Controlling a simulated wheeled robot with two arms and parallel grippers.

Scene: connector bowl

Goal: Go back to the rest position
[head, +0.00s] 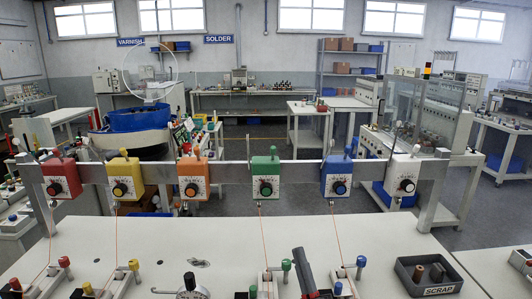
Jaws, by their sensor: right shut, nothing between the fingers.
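My right gripper (299,254) comes up from the bottom edge, right of centre, as a dark, narrow shape with a reddish side. Its fingers are shut and nothing shows between them. It is over the front part of the pale bench (215,232), between the green-topped and blue-topped posts. The rest of that arm is out of the picture. My left gripper does not show.
A metal rail (230,172) with coloured dial boxes, such as the green one (265,177), crosses the bench's back. Thin wires run down to posts at the front. A dark scrap tray (428,276) holds brown cylinders at right. Mid-bench is mostly clear.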

